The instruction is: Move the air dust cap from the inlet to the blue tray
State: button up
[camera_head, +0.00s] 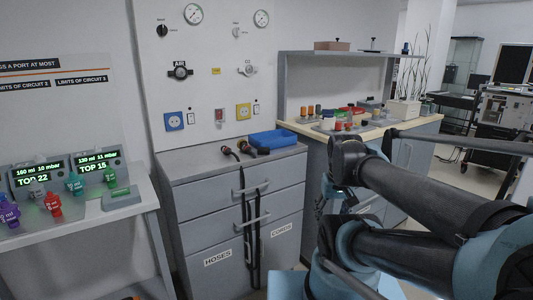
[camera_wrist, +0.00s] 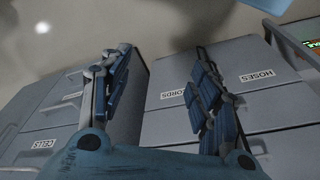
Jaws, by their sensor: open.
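The air inlet sits on the white wall panel in the camera_head view, under a label that appears to read AIR. A dark cap with side lugs (camera_head: 180,72) covers it. The blue tray (camera_head: 272,140) lies on top of the grey drawer cabinet, below and right of the inlet. My gripper (camera_wrist: 160,62) is open and empty in the camera_wrist view, its two fingers wide apart before the cabinet fronts. In the camera_head view my arm reaches in from the right, and the gripper cannot be made out clearly there. The inlet and tray do not show clearly in the camera_wrist view.
A similar fitting (camera_head: 247,69) is to the right of the inlet. Dark hose ends (camera_head: 245,148) lie beside the tray, and dark hoses (camera_head: 250,230) hang down the cabinet front. A bench (camera_head: 425,122) with small parts stands right; a monitor shelf (camera_head: 120,211) stands left.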

jog(key=w+a+r+g, duration=0.1)
jog(key=w+a+r, duration=0.3)
jog(key=w+r, duration=0.45)
jog(key=w+a+r, duration=0.3)
jog(key=w+r, duration=0.4)
jog(key=r, duration=0.3)
notch_tip(320, 180, up, 10)
jog(key=g, duration=0.1)
send_over(264, 144)
jog(key=s, duration=0.3)
jog(key=f, duration=1.1)
jog(key=shift+d+f, duration=0.3)
jog(key=shift+w+a+f, duration=0.1)
jog(key=shift+f, duration=1.2)
jog(key=shift+a+f, duration=0.1)
jog(key=shift+f, duration=1.2)
jog(key=c, duration=1)
